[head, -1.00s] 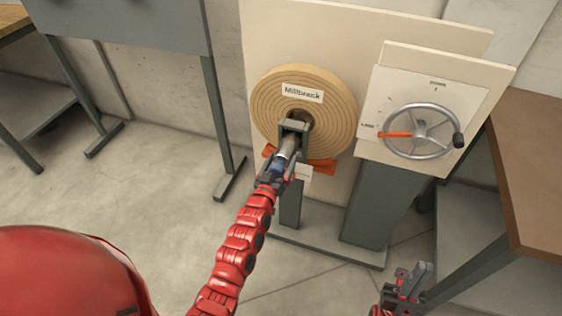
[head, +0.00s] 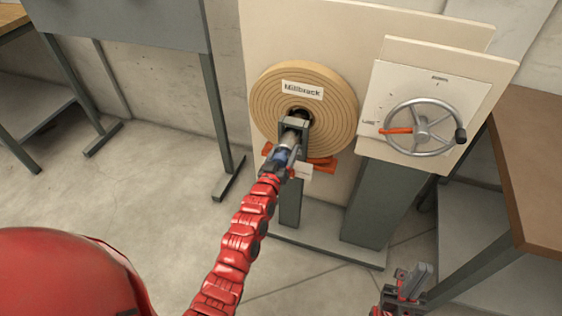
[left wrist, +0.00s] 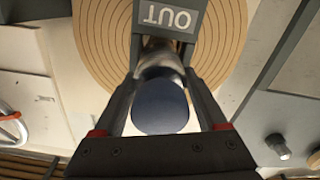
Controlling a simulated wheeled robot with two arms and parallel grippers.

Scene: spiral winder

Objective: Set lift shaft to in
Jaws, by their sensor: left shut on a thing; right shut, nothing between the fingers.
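The lift shaft (head: 289,140) is a metal rod with a dark blue end cap. It runs through a grey bracket (head: 294,126) in front of the centre of the wound roll (head: 270,103) labelled "Millbrook" or similar. My left gripper (head: 279,161) is shut on the shaft's blue end. In the left wrist view the blue cap (left wrist: 160,106) sits between the two fingers, with the metal rod going into the bracket behind it. An upside-down "OUT" label (left wrist: 167,18) shows on the bracket. My right gripper (head: 409,282) is shut and empty at the lower right, away from the machine.
A spoked handwheel (head: 421,127) with an orange pointer is on the panel right of the roll. Orange parts (head: 322,164) sit under the roll. A brown-topped table (head: 535,165) stands at the right. Open floor (head: 130,210) lies at the left.

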